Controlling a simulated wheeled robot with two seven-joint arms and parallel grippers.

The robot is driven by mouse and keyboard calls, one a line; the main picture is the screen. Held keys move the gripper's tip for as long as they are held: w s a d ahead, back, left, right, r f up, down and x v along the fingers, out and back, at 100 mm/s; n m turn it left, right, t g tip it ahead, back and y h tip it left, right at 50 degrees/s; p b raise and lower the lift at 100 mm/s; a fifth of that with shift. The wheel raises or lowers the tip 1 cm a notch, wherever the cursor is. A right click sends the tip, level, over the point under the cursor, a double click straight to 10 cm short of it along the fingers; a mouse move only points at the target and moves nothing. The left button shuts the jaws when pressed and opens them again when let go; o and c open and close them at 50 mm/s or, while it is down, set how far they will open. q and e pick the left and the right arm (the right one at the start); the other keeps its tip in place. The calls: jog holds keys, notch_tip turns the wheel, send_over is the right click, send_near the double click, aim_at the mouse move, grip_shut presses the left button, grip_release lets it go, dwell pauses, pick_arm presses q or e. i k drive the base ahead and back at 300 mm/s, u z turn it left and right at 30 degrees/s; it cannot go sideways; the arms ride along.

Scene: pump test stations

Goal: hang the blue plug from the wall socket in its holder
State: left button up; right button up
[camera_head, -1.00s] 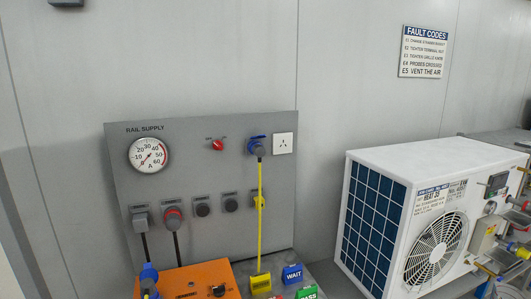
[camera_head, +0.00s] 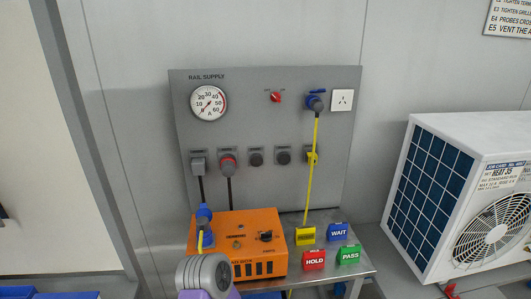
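A blue plug (camera_head: 315,103) sits in the blue wall socket under a raised blue lid (camera_head: 317,91), at the upper right of the grey rail supply panel. That row also has round dark fittings (camera_head: 256,158) (camera_head: 283,156); I cannot tell which one is the plug's holder. Neither of my grippers is in view.
An orange box (camera_head: 236,245) with a blue connector (camera_head: 204,214) stands on a metal bench with yellow, WAIT (camera_head: 338,232), HOLD (camera_head: 313,260) and PASS (camera_head: 349,255) blocks. A grey ribbed object (camera_head: 206,275) is at the front. A white heat pump (camera_head: 437,245) stands right.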

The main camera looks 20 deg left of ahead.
aim_at(314, 104)
jog(key=k, duration=0.65)
jog(key=z, duration=0.7)
jog(key=i, duration=1)
jog(key=u, duration=0.5)
jog(key=i, duration=0.65)
jog(key=u, duration=0.7)
